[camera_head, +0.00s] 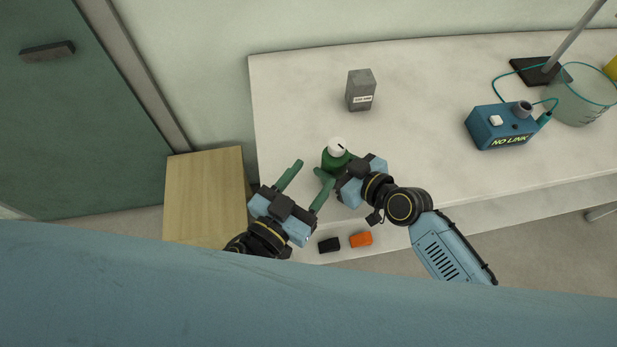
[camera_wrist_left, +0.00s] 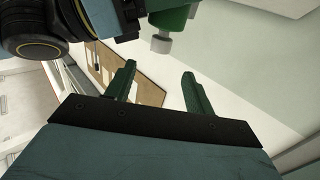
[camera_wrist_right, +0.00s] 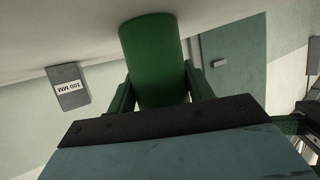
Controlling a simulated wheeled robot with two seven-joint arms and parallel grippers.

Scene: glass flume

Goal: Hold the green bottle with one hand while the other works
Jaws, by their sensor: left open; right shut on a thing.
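The green bottle (camera_head: 333,160) with a white cap (camera_head: 338,146) stands near the front left of the white bench. My right gripper (camera_head: 330,172) is shut on its body from the right; the right wrist view shows the bottle (camera_wrist_right: 153,60) between the two fingers. My left gripper (camera_head: 305,183) is open and empty, to the left and front of the bottle, apart from it. In the left wrist view the open fingers (camera_wrist_left: 157,88) show with nothing between them. The white cap (camera_wrist_left: 161,44) and part of the green bottle (camera_wrist_left: 172,18) show beyond, near my right gripper.
A grey block (camera_head: 360,92) labelled "100 MM" stands behind the bottle. A blue box (camera_head: 500,127) marked "NO LINK", a stand (camera_head: 538,71) and a glass vessel (camera_head: 583,98) are at right. Black (camera_head: 329,245) and orange (camera_head: 361,239) blocks lie in front. The bench middle is clear.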

